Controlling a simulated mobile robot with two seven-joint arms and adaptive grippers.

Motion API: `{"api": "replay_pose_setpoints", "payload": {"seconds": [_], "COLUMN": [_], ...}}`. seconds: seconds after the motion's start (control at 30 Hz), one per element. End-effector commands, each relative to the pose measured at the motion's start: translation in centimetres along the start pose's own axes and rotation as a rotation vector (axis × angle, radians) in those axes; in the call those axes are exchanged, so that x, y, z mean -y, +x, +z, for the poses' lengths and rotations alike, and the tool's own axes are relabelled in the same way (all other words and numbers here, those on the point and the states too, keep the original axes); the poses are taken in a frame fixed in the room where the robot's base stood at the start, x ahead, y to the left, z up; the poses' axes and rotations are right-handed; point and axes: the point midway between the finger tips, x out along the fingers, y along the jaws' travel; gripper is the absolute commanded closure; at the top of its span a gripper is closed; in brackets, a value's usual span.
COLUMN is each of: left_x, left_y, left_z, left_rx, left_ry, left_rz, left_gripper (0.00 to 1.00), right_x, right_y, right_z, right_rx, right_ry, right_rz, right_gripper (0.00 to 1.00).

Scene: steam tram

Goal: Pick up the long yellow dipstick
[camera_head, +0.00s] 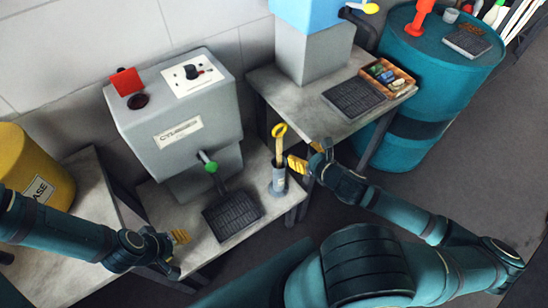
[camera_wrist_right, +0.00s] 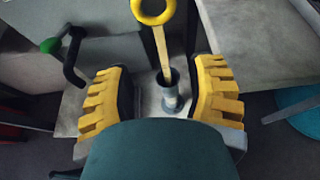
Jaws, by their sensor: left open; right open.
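The long yellow dipstick (camera_head: 279,146) stands upright in a small grey tube holder (camera_head: 279,183) on the table, with its ring handle at the top. In the right wrist view the dipstick (camera_wrist_right: 160,48) rises from the holder (camera_wrist_right: 172,97), and its ring is cut by the top edge. My right gripper (camera_head: 299,163) is just right of the dipstick. Its yellow-padded fingers (camera_wrist_right: 163,100) are open, one to each side of the dipstick and holder in the wrist view, touching neither visibly. My left gripper (camera_head: 178,240) is open and empty at the table's front left.
A grey machine box (camera_head: 184,115) with a green-knobbed lever (camera_head: 211,167) stands left of the dipstick. A black ribbed mat (camera_head: 232,214) lies in front. A second table (camera_head: 308,112) holds a parts tray (camera_head: 388,77). A teal drum (camera_head: 440,75) stands right, a yellow drum (camera_head: 35,170) left.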

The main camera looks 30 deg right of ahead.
Motion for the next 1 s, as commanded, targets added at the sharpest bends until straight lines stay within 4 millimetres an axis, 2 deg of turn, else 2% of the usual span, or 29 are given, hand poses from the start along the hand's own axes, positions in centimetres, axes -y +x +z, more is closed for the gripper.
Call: {"api": "replay_pose_setpoints", "payload": {"seconds": [0.3,0.57,0.83,1.0], "left_x": [0.3,0.3,0.6,0.6], "left_y": [0.7,0.9,1.5,1.7], "left_z": [0.3,0.5,0.8,0.8], "left_rx": [0.007,0.01,0.015,0.018], "left_ry": [0.002,0.003,0.004,0.005], "left_rz": [0.001,0.001,0.001,0.002], "left_gripper": [0.53,0.53,0.53,0.53], "right_x": [-0.2,-0.2,-0.3,-0.3], "right_y": [5.9,7.9,11.5,12.7], "right_z": [0.0,0.0,0.2,0.3], "right_rx": [0.002,0.0,0.0,0.0], "right_ry": [-0.002,-0.003,-0.002,-0.004], "right_rz": [0.006,0.005,0.006,0.006], "right_gripper": [0.45,0.45,0.45,0.45]}}
